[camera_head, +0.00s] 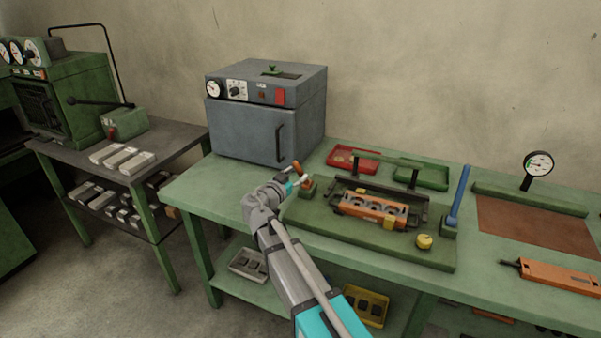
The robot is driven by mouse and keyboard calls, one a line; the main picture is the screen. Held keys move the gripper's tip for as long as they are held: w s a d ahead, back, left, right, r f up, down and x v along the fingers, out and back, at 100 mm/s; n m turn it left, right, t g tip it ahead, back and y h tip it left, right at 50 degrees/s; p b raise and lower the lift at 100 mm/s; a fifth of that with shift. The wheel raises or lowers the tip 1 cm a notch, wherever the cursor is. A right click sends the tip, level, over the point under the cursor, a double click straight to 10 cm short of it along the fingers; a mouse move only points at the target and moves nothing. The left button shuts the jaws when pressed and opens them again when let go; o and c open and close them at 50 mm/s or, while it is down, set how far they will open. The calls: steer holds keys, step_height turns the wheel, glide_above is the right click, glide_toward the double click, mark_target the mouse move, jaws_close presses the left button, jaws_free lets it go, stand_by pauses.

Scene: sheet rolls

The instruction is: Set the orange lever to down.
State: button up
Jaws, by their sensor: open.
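The orange lever (297,168) stands on a small green block (308,189) at the left end of the green fixture board (340,241). Its orange end points up and leans a little to the left. My gripper (303,181) is at the lever, in front of its lower part, and hides some of it. The gripper is open. It is small in the view, and I cannot tell whether its fingers touch the lever.
A grey oven (245,130) stands behind and left. On the board are an orange part in a clamp frame (372,208), a yellow knob (424,241) and a tall blue lever (460,195). Red (352,151) and green (435,181) trays lie behind.

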steer(key=shift+x, duration=1.05)
jaws_close()
steer(key=shift+d, duration=0.2)
steer(key=shift+a, duration=0.3)
